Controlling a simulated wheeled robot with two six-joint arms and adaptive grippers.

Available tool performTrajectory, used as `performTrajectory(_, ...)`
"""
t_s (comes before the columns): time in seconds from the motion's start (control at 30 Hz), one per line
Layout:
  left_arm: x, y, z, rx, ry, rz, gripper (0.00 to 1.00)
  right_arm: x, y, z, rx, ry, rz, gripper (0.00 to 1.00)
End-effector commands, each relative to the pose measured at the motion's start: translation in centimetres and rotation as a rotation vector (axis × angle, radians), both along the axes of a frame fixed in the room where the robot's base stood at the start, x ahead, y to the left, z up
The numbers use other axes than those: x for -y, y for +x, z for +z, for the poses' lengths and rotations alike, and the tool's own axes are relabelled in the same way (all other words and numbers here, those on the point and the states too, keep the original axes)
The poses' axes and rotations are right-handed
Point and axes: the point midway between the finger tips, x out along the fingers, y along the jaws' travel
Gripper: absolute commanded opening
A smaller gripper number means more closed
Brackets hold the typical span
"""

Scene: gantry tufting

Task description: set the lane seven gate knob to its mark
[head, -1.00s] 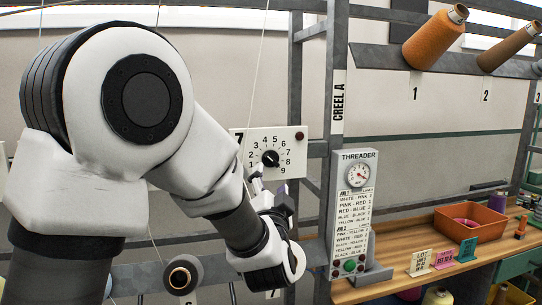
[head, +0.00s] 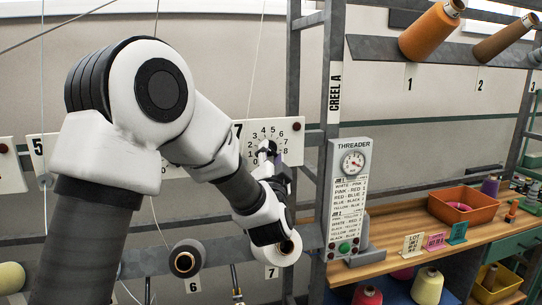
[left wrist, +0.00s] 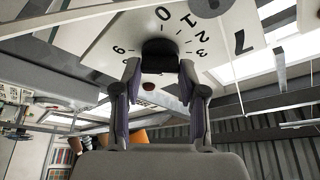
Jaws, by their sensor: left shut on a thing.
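The lane seven gate plate (head: 291,131) is white, with a printed 7, a ring of digits and a dark red button. Its black knob (head: 268,145) sits mid-dial, partly covered by my left gripper (head: 270,156). In the left wrist view the knob (left wrist: 160,50) is between the two fingertips of the left gripper (left wrist: 160,66), which is shut on it. The plate (left wrist: 110,40) shows upside down there, with 0, 1, 2 and 3 readable. I cannot make out the knob's pointer or a set mark. My right gripper is not in view.
The threader panel (head: 350,200) with its gauge stands just right of the plate, beside the Creel A post (head: 335,100). Yarn cones (head: 186,258) hang below.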

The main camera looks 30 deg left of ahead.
Motion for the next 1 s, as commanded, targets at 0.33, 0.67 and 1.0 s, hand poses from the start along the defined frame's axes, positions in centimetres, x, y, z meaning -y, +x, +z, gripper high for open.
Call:
performTrajectory(0.33,0.0,0.0,-0.3,0.067,-0.050,0.002,0.07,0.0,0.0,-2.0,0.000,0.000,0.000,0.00)
performTrajectory(0.67,0.1,0.2,-0.7,0.252,-0.207,0.000,0.07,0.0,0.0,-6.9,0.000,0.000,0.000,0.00)
performTrajectory(1.0,0.3,0.4,-0.7,0.497,-0.417,-0.002,0.07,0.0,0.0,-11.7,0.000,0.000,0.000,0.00)
